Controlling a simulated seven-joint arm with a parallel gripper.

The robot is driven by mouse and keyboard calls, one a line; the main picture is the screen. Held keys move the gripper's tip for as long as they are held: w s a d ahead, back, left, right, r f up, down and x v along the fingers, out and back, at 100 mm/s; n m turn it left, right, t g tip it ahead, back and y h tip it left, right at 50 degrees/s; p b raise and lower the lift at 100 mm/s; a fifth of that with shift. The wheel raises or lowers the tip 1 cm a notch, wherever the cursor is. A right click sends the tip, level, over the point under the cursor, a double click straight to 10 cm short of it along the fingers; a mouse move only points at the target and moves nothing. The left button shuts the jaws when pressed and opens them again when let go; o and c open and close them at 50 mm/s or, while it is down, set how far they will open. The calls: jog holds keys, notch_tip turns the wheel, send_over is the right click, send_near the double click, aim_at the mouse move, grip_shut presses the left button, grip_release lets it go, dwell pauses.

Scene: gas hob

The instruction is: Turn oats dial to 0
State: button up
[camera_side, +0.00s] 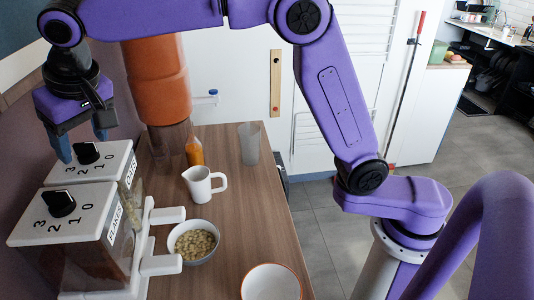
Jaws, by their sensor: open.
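The oats dial is a black knob (88,153) on the sloped white top of the rear dispenser (116,158), with the numbers 3, 2, 1 and 0 around it. The small label on that dispenser's side is hard to read but looks like OATS. I cannot tell for sure which number the knob points at. My gripper (83,142) is open and points down, with its blue fingertips close around or just above this knob. Whether they touch it is unclear. The front dispenser, labelled FLAKES (114,222), has a similar black dial (62,204).
A bowl of pale flakes or oats (194,243) stands beside the white dispenser stand (160,264). A white jug (203,184), an orange bottle (194,150), a clear glass (250,143) and an empty bowl (270,283) stand on the wooden counter (245,215). A wall borders the dispensers at left.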

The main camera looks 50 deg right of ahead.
jog(key=shift+a+m+h, duration=0.1)
jog(key=shift+m+h, duration=0.3)
jog(key=shift+m, duration=0.5)
jog(key=v, duration=1.7)
jog(key=s+d+f+n+g, duration=0.1)
jog(key=s+d+f+n, duration=0.4)
jog(key=s+d+f, duration=0.3)
jog(key=s+d+f+n+g, duration=0.2)
jog(key=s+d+f+n, duration=0.3)
jog(key=s+d+f, duration=0.3)
jog(key=shift+d+f+n+g+y, duration=0.3)
jog(key=shift+d+f, duration=1.9)
jog(key=shift+f, duration=0.6)
jog(key=shift+s, duration=0.15)
jog(key=s+d+f+n, duration=0.2)
jog(key=s+d+f, duration=0.5)
jog(key=s+d, duration=0.2)
jog(key=shift+d+f+g, duration=0.2)
jog(key=shift+d+g, duration=0.15)
jog(key=shift+g, duration=0.05)
